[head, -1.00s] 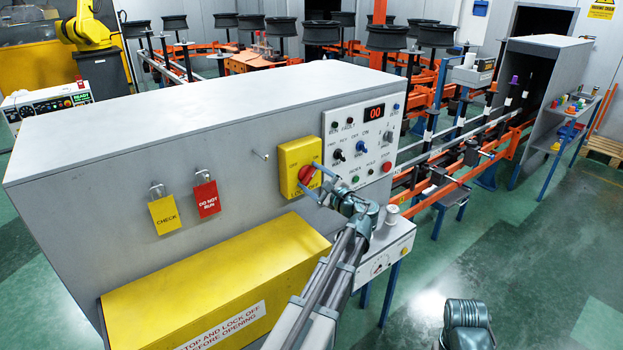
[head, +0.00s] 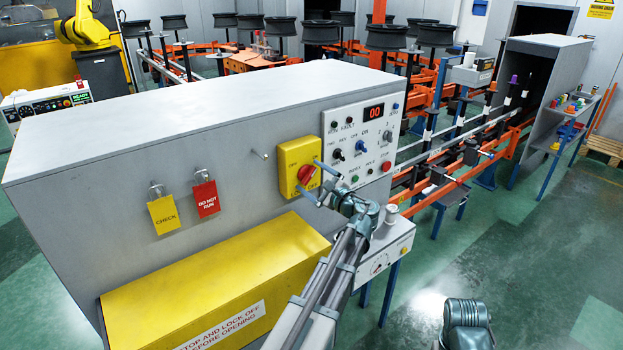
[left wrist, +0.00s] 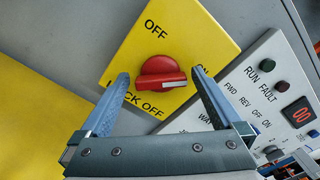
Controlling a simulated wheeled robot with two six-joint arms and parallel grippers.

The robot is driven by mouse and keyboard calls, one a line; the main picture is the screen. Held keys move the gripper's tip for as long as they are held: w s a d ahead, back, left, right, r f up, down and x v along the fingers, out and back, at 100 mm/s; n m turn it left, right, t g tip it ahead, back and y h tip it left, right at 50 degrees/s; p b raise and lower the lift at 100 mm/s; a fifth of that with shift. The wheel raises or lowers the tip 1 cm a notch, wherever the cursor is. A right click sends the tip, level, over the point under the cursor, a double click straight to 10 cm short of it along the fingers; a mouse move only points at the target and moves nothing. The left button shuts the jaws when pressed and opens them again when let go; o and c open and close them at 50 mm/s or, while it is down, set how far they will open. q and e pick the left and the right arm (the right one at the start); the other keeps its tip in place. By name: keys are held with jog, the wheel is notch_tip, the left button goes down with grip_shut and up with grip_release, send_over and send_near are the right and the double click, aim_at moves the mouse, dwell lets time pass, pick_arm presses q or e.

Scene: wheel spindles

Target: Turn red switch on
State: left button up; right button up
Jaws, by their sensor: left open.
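The red switch (head: 306,173) is a rotary knob on a yellow plate (head: 289,158) on the grey cabinet's front. In the left wrist view the red knob (left wrist: 160,72) has a white mark on its right end. "OFF" shows above it, "LOCK OFF" below it, and lettering at the right is partly hidden by a finger. My left gripper (head: 308,176) is open. Its fingers (left wrist: 160,77) are spread on either side of the knob, with a visible gap on each side. The right gripper is not in view; a part of my right arm shows at the bottom right of the head view.
A white control panel (head: 345,165) with small knobs and a red display adjoins the plate's right side. A yellow tag (head: 163,214) and a red tag (head: 206,199) hang to its left. A yellow cover (head: 230,280) juts out below. Green floor is open at right.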

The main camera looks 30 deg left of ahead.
pick_arm(q)
jog(key=v, duration=1.3)
jog(key=shift+d, duration=0.35)
jog(key=shift+s+f, duration=0.1)
jog(key=shift+s, duration=0.1)
jog(key=s+d+f+n+g+h, duration=0.2)
jog(key=s+d+f+n+h, duration=0.15)
jog(key=f, duration=0.35)
jog(key=s+d+f+n+g+h, duration=0.1)
jog(key=s+d+f+n+h, duration=0.1)
jog(key=s+d+f+h, duration=0.4)
jog(key=s+d+f+n+g+h, duration=0.2)
jog(key=s+d+f+h, duration=0.1)
jog(key=s+d, duration=0.3)
jog(key=s+d+f+n+g+h, duration=0.2)
jog(key=s+d+f, duration=0.3)
jog(key=d, duration=0.3)
jog(key=shift+s+d+f+h, duration=0.35)
jog(key=shift+s+d+h, duration=0.05)
jog(key=shift+s+h, duration=0.05)
